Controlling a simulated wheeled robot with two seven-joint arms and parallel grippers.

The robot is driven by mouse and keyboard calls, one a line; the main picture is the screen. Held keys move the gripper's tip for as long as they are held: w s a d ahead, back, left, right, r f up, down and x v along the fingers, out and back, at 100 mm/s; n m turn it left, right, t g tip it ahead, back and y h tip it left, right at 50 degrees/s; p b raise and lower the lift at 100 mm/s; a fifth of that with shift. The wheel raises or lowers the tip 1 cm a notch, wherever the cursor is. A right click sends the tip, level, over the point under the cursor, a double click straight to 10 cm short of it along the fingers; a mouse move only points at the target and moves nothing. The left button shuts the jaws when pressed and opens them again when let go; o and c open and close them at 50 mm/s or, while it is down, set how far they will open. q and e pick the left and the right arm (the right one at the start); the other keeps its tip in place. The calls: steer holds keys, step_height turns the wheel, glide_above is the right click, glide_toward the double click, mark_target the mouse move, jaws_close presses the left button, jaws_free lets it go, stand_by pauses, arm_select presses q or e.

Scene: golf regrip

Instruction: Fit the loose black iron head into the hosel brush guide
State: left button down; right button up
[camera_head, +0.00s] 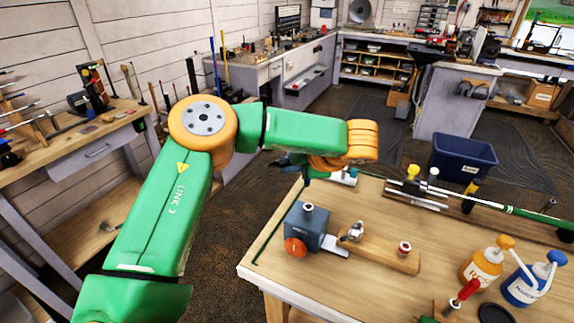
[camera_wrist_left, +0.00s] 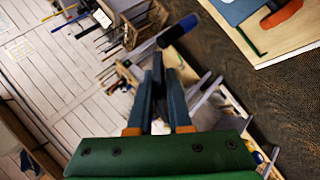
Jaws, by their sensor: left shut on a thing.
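My left gripper (camera_head: 304,177) is at the far left of the workbench in the head view, partly hidden by its orange wrist. In the left wrist view, its two fingers (camera_wrist_left: 161,75) are closed around a dark thing (camera_wrist_left: 157,98). I cannot tell from its shape whether this is the black iron head. A navy cylinder (camera_wrist_left: 178,30) shows just past the fingertips. A blue-grey block (camera_head: 302,233) with a metal collar on top and an orange knob stands on the bench. I cannot tell whether it is the hosel brush guide. My right gripper is not in view.
A wooden bar (camera_head: 382,253) beside the block bears a silver piece (camera_head: 353,232) and a red-rimmed fitting (camera_head: 404,248). Orange (camera_head: 481,266) and blue (camera_head: 527,284) bottles stand at the right. A club shaft (camera_head: 500,209) lies along the back. The bench's front-left corner is clear.

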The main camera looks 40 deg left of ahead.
arm_select(q)
steer(key=shift+w+d, duration=0.55)
steer(key=shift+f, duration=0.1)
steer(key=shift+s+a+f+b, duration=0.1)
steer(key=shift+f+b, duration=0.15)
steer(key=shift+b, duration=0.15)
step_height(320, 180, down, 5)
steer(key=b, duration=0.4)
steer(key=shift+s+a+f, duration=0.1)
steer(key=shift+s+a, duration=0.05)
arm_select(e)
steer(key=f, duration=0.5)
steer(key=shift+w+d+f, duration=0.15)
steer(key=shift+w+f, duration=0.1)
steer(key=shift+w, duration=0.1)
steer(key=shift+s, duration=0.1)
arm_select(q)
steer(key=shift+b, duration=0.55)
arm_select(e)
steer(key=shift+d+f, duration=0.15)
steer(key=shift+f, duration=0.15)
arm_select(q)
steer(key=shift+f+b, duration=1.8)
steer(key=shift+f, duration=0.2)
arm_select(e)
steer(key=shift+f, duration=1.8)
